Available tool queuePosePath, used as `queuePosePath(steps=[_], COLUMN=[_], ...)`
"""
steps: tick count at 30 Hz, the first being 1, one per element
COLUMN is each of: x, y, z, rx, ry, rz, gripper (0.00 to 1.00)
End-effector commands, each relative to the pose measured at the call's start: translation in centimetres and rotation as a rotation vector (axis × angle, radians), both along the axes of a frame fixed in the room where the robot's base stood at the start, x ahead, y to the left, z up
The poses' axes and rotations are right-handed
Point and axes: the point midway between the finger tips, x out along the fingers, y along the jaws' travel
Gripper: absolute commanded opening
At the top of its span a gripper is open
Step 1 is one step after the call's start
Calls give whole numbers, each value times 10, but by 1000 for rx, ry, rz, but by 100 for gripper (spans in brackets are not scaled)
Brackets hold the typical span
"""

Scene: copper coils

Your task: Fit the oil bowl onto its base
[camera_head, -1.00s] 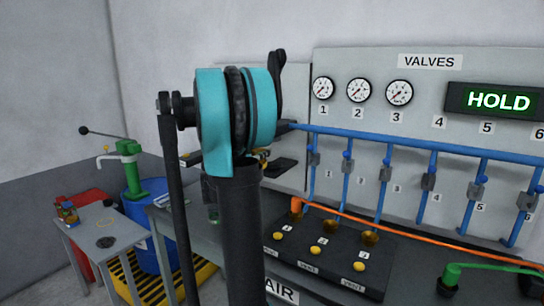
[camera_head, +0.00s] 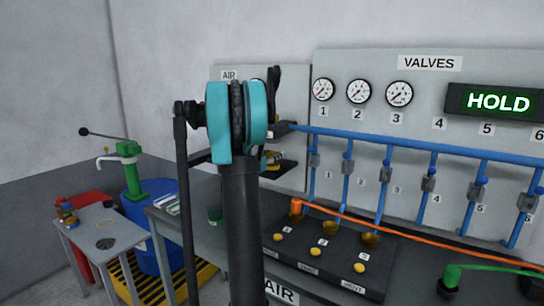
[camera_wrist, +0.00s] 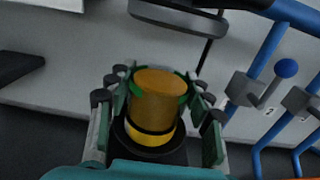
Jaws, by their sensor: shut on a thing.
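The oil bowl (camera_wrist: 155,100) is an amber cup with a dark band near its lower end in the wrist view. My gripper (camera_wrist: 158,85) is shut on it, with green-padded fingers on both sides. In the head view my arm hides most of the gripper; a small amber patch (camera_head: 272,158) shows just right of the arm, before the AIR board (camera_head: 293,90). A dark fitting (camera_head: 284,128) at the end of the blue pipe may be the base, but I cannot tell for sure. The bowl shows no clear contact with it.
The blue pipe (camera_head: 400,143) with several valve drops runs along the VALVES panel (camera_head: 450,85) at right. A dark rounded frame (camera_wrist: 180,20) is above the bowl in the wrist view. A bench with a black vent block (camera_head: 310,265) and orange hose (camera_head: 440,240) lies below.

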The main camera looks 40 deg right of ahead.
Motion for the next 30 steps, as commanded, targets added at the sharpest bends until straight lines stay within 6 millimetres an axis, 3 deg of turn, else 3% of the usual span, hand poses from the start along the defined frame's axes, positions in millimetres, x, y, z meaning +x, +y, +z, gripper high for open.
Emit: queuePosePath(steps=[8,9,14,25,30], x=[0,0,0,-1,-10], y=[0,0,0,1,24], z=[-2,-2,-2,1,1], rx=[0,0,0,0,0], ry=[0,0,0,0,0], rz=[0,0,0,0,2], gripper=[8,53,72,72,72])
